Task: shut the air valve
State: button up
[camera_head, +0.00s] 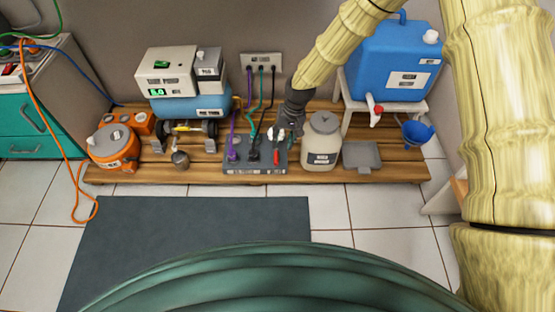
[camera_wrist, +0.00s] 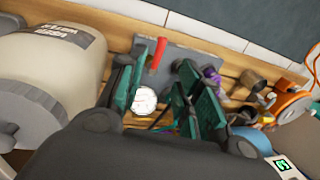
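A grey block (camera_head: 244,169) with cables or hoses running into its top sits on the wooden platform. A red lever (camera_head: 277,157) stands on its right part; I take it to be the air valve handle. The red lever (camera_wrist: 157,52) also shows in the wrist view, just beyond my fingertips, on the block (camera_wrist: 205,62). My gripper (camera_head: 287,130) is above and behind the block's right side. In the wrist view my gripper (camera_wrist: 160,80) has its fingers apart with nothing held. A round white disc (camera_wrist: 144,100) shows between them. Contact with the lever cannot be told.
A cream canister (camera_head: 322,145) stands close right of the block, and the same canister (camera_wrist: 50,70) fills the left of the wrist view. A grey tray (camera_head: 362,157), a blue tank (camera_head: 393,60) and an orange pot (camera_head: 113,147) are nearby. A wall outlet (camera_head: 261,62) is behind.

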aim_at(277, 159)
jog(key=f+b, duration=0.1)
jog(key=f, duration=0.2)
jog(key=a+f+b, duration=0.1)
jog(key=f+b, duration=0.1)
jog(key=f, duration=0.1)
jog(key=a+f+b, duration=0.1)
jog(key=f, duration=0.3)
jog(key=shift+f+b, duration=0.1)
jog(key=shift+b, duration=0.25)
grip_shut()
